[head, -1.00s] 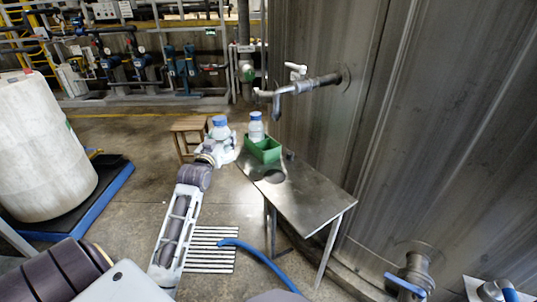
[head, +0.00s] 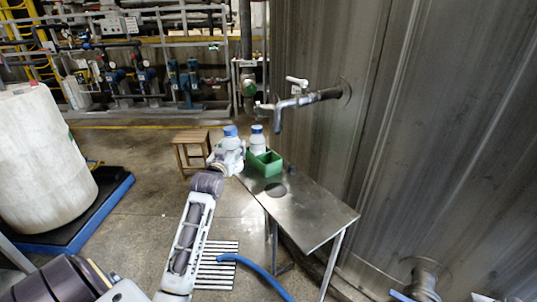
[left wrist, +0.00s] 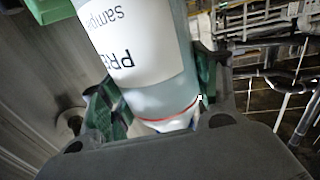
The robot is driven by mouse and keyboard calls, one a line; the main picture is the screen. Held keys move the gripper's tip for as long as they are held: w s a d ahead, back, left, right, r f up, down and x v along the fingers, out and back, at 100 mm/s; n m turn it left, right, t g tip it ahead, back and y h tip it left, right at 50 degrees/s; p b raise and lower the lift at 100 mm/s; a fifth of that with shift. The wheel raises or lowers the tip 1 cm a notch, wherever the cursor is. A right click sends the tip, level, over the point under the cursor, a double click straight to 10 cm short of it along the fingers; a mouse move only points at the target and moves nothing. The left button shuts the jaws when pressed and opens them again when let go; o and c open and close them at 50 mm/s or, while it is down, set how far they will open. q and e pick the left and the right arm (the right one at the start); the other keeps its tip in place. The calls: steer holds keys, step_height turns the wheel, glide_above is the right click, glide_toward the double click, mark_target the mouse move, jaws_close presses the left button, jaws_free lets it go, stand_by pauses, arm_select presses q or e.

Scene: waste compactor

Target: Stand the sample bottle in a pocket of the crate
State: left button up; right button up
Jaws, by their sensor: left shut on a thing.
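The sample bottle (head: 231,140), pale with a blue cap, is held upright by my left gripper (head: 228,156) at the far left end of the steel table. In the left wrist view, the bottle (left wrist: 145,60) shows a white printed label and a red ring, between the dark green fingers of my left gripper (left wrist: 158,95). The green crate (head: 266,166) stands on the table just right of the held bottle, apart from it. Its pockets look open from above; their floors are hidden. A corner of the crate (left wrist: 58,8) also shows in the left wrist view. My right gripper is not in view.
A second blue-capped bottle (head: 257,141) stands behind the crate, close to the held one. The steel table (head: 310,215) has a round dark hole near the crate. A tap (head: 290,103) juts from the tank wall above. A wooden stool (head: 190,145) stands behind left.

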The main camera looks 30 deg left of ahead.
arm_select(q)
steer(key=w+d+f+b, duration=0.1)
steer(key=w+d+b, duration=0.1)
steer(key=w, duration=0.5)
steer(key=w+d+f+b, duration=0.2)
steer(key=w+d, duration=0.2)
steer(key=w, duration=0.3)
steer(key=shift+w+d+b, duration=0.25)
steer(key=shift+w+b, duration=0.05)
steer(key=shift+w, duration=0.05)
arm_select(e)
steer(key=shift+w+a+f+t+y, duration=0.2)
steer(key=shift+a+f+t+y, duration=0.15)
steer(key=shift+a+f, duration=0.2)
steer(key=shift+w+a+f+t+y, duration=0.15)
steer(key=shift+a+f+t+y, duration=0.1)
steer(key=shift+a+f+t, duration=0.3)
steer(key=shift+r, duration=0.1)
